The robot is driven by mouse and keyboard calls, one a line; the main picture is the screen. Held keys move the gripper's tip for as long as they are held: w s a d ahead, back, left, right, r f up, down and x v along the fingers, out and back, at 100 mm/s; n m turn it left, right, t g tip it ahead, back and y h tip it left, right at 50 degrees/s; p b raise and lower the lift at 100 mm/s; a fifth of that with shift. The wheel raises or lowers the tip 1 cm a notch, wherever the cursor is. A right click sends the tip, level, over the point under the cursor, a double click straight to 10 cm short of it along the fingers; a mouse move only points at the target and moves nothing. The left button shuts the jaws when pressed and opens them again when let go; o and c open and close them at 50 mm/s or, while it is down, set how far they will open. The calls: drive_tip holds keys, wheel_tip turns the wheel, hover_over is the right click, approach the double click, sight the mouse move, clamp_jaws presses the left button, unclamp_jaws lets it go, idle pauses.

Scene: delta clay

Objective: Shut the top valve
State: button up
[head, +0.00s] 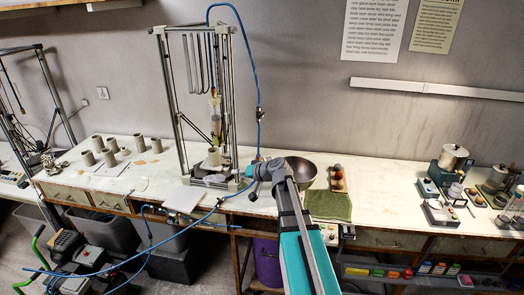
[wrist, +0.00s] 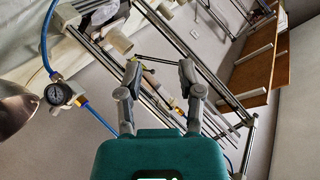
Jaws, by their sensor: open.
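A small dark fitting (head: 259,113) sits on the blue hose right of the metal frame in the head view, above my gripper. It may be the top valve; its handle is too small to make out. The wrist view shows a round dark-faced gauge (wrist: 58,94) with a brass-coloured fitting on a blue hose, left of my fingers. I cannot tell whether this is the same fitting. My gripper (wrist: 160,72) is open, its two grey fingers apart with nothing between them. In the head view my gripper (head: 254,182) is in front of the bench, right of the frame's base.
The tall metal frame (head: 167,85) stands on the white bench. Blue hose (head: 243,30) arches from its top and runs along the bench front. A metal bowl (head: 302,170) and green cloth (head: 328,205) lie right of my gripper. Several grey cups stand left.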

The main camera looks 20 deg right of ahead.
drive_tip(key=s+a+f+n+g+h+b, duration=0.2)
drive_tip(key=s+a+f+g+b, duration=0.3)
drive_tip(key=s+a+f, duration=0.6)
drive_tip(key=s+f+g+h+b, duration=0.1)
drive_tip(key=s+f+g+h, duration=0.1)
drive_tip(key=s+f, duration=0.2)
drive_tip(key=s+f+n+g+h+b, duration=0.1)
drive_tip(key=s+f+g+h, duration=0.2)
drive_tip(key=s, duration=0.5)
drive_tip(key=shift+s+f+g, duration=0.2)
drive_tip(key=shift+f+g, duration=0.1)
drive_tip(key=shift+f, duration=0.05)
